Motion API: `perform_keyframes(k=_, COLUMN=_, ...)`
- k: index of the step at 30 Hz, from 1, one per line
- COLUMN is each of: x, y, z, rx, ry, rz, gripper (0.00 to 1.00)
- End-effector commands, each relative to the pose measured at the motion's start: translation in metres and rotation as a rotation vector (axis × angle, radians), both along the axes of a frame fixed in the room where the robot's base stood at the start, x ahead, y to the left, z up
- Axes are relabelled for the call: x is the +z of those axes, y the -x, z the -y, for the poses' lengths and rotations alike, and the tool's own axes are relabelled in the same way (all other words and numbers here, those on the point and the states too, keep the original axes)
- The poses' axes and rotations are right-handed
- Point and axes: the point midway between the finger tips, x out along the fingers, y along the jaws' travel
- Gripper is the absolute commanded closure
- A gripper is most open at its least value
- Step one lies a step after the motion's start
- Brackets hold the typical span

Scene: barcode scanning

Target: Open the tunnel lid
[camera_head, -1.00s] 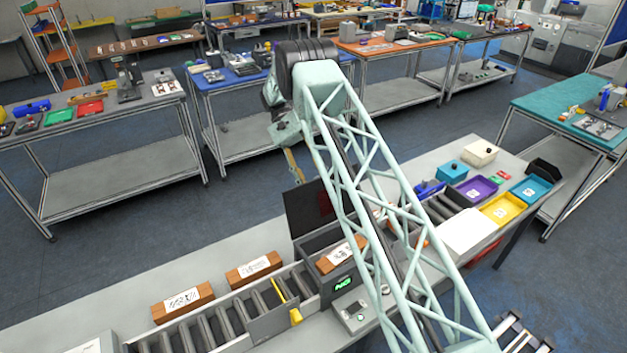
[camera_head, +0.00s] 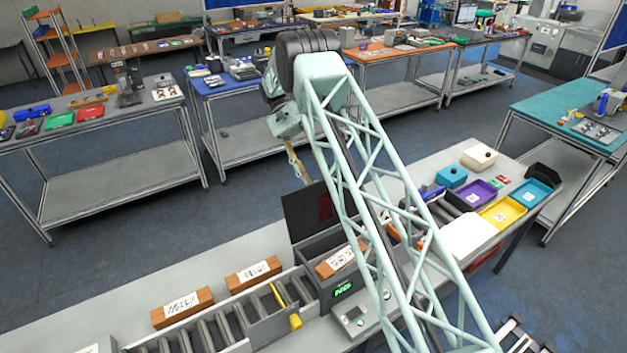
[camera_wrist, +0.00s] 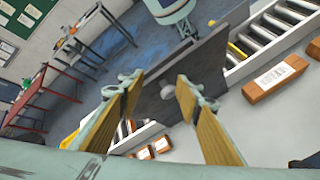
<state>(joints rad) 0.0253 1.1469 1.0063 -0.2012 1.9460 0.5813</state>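The scanning tunnel (camera_head: 318,291) is a dark grey box on the bench, partly behind my arm. Its dark lid (camera_head: 303,222) stands raised at the far side, with a dark red patch on it. A brown box with a white label (camera_head: 328,267) shows in the tunnel opening. My gripper (camera_head: 302,180) is just beyond the lid's upper edge, pointing down. In the wrist view my gripper (camera_wrist: 207,130) has its two yellow-padded fingers apart. The lid (camera_wrist: 200,68) lies past them, with a round grey knob (camera_wrist: 167,92) showing between the fingers. Contact cannot be told.
A roller conveyor (camera_head: 215,325) with a yellow-tipped gate (camera_head: 294,321) runs left of the tunnel. Two labelled brown boxes (camera_head: 255,273) (camera_head: 182,306) lie behind it. Purple (camera_head: 490,190), yellow (camera_head: 514,213) and blue (camera_head: 522,191) trays stand at the right. Open floor lies behind the bench.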

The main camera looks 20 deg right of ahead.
Motion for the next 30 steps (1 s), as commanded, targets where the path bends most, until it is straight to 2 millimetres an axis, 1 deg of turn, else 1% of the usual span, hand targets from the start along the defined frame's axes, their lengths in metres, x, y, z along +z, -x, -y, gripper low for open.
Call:
perform_keyframes(k=1, x=0.008, y=0.000, z=0.000, rx=0.000, ry=0.000, rz=0.001, gripper=0.69)
perform_keyframes(k=6, x=0.029, y=0.000, z=0.000, rx=0.001, ry=0.000, rz=0.001, gripper=0.69)
perform_keyframes(k=12, x=0.045, y=0.000, z=0.000, rx=0.000, ry=0.000, rz=-0.001, gripper=0.69)
perform_keyframes(k=18, x=0.049, y=0.000, z=0.000, rx=0.001, ry=-0.001, rz=-0.002, gripper=0.69)
perform_keyframes(k=30, x=0.050, y=0.000, z=0.000, rx=0.001, ry=-0.001, rz=-0.002, gripper=0.69)
